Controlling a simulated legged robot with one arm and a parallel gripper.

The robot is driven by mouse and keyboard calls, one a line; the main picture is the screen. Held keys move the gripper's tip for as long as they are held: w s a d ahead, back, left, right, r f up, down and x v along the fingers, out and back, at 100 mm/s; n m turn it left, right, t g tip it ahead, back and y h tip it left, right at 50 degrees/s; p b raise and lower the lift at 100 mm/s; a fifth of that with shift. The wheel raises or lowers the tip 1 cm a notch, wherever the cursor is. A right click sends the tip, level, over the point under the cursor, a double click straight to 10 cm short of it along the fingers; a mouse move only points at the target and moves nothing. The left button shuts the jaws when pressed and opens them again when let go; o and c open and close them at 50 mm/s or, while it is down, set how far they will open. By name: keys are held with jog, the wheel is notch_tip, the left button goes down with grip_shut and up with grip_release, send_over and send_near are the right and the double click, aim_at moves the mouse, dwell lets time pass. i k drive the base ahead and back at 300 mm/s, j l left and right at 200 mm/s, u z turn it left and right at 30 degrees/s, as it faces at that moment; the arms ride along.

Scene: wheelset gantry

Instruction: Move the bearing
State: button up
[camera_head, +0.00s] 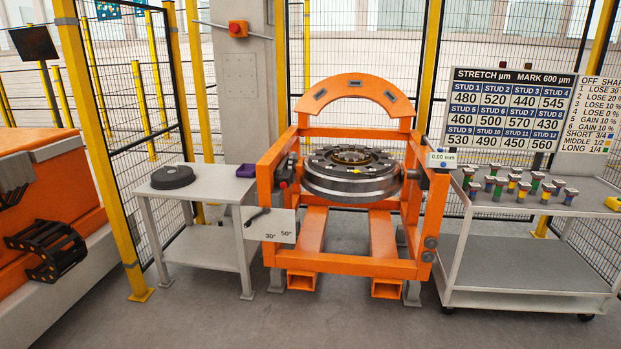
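A large round metal assembly (352,181) lies nearly flat in the orange gantry frame (342,262), below the frame's orange arch. It has a wide silver rim and a dark top with a ring of studs or holes. A smaller dark grey ring (172,178) lies flat on the left table (205,190). I cannot tell from this view alone which of the two is the bearing. My gripper is not in view.
The right cart (527,277) holds several coloured studs (515,182) and a yellow item (613,203). A small display (442,159) reads 0.00. Yellow-framed mesh fencing stands behind. An orange machine (38,185) stands left. The front floor is clear.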

aim_at(358, 155)
jog(key=i, duration=1.8)
